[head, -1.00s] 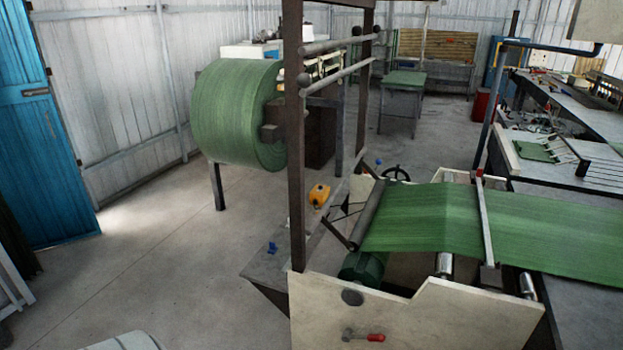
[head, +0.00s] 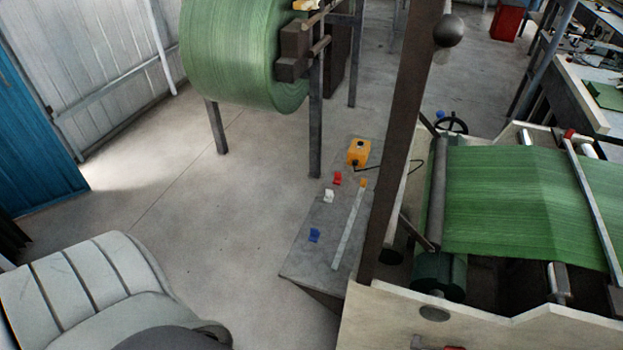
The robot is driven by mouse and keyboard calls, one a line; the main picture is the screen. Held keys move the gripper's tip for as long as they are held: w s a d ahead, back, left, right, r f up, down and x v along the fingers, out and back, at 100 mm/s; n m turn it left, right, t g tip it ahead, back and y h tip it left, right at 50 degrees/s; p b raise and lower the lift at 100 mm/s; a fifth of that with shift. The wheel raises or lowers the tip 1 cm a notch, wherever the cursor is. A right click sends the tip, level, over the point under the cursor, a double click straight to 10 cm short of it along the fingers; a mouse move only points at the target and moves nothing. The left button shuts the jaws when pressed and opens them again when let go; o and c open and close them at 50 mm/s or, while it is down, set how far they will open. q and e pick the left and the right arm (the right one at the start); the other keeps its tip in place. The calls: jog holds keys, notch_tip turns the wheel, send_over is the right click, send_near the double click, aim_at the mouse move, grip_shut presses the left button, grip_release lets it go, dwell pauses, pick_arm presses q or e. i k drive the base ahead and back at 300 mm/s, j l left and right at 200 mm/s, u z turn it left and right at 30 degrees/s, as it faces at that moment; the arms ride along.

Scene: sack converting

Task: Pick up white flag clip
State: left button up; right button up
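The white flag clip (head: 329,195) sits on the grey shelf (head: 313,262) beside the machine in the head view. A red clip (head: 337,178) lies just behind it, and a blue clip (head: 314,235) lies in front of it on the same shelf. All three are small, so fine detail is not visible. Neither of my grippers is in view. A large grey ribbed part at the lower left appears to be my own body.
A yellow control box (head: 358,152) and a pale strip (head: 349,225) with an orange end share the shelf. A dark upright post (head: 403,140) stands right of it. A green roll (head: 240,50) stands behind. Open floor (head: 210,220) lies to the left.

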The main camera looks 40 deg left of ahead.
aim_at(329, 196)
jog(key=j, duration=0.75)
jog(key=i+j, duration=0.1)
jog(key=j, duration=0.65)
jog(key=i+j, duration=0.2)
jog(key=j, duration=0.15)
jog(key=i+j+u, duration=0.1)
jog(key=j, duration=0.3)
jog(key=i, duration=0.05)
